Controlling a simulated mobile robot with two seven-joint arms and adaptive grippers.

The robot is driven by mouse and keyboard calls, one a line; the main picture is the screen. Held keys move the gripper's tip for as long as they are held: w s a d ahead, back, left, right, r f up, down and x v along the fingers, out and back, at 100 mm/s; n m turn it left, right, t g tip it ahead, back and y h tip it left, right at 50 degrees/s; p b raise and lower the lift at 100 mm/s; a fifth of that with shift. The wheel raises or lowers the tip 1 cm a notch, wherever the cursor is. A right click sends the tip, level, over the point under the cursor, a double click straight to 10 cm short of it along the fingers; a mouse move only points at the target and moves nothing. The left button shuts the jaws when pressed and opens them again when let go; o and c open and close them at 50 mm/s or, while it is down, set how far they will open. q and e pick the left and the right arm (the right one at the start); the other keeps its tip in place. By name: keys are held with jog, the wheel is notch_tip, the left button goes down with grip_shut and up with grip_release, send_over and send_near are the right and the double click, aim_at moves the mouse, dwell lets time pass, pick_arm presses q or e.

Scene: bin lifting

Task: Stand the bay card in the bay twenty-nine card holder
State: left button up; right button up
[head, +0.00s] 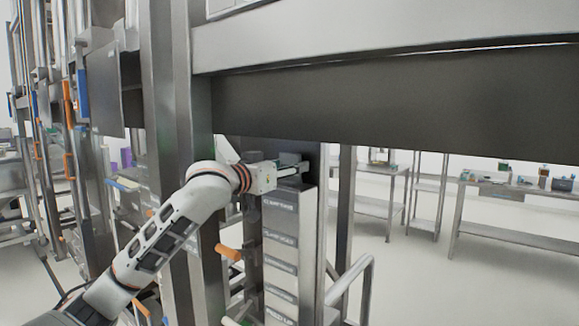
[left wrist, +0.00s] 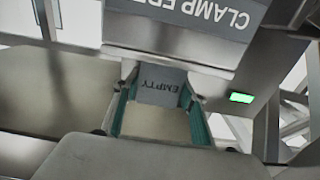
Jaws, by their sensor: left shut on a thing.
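My left gripper (head: 296,166) is at the top of a column of labelled grey panels, under a wide dark beam. In the left wrist view its teal-edged fingers (left wrist: 158,100) are shut on the sides of a small grey card (left wrist: 162,86), which reads "EMPTY" upside down. I take this to be the bay card. The card is close to a steel face above it; I cannot tell whether they touch. I cannot make out a card holder marked twenty-nine in either view. My right gripper is not in view.
The labelled panel column (head: 281,240) stands beside steel posts. The dark beam (head: 400,100) spans above the gripper. In the left wrist view a "CLAMP" label (left wrist: 205,22) and a lit green indicator (left wrist: 241,97) are near the card. Steel tables (head: 520,193) stand at the right, with open floor before them.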

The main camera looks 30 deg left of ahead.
pick_arm(q)
jog(key=o, duration=1.1)
jog(key=shift+f, duration=0.1)
jog(key=shift+o, duration=0.6)
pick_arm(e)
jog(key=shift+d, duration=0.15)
pick_arm(q)
jog(key=shift+s, duration=0.35)
jog(key=s+b, duration=0.3)
jog(key=s, duration=0.8)
jog(key=shift+s+a, duration=0.15)
jog(key=shift+a, duration=0.3)
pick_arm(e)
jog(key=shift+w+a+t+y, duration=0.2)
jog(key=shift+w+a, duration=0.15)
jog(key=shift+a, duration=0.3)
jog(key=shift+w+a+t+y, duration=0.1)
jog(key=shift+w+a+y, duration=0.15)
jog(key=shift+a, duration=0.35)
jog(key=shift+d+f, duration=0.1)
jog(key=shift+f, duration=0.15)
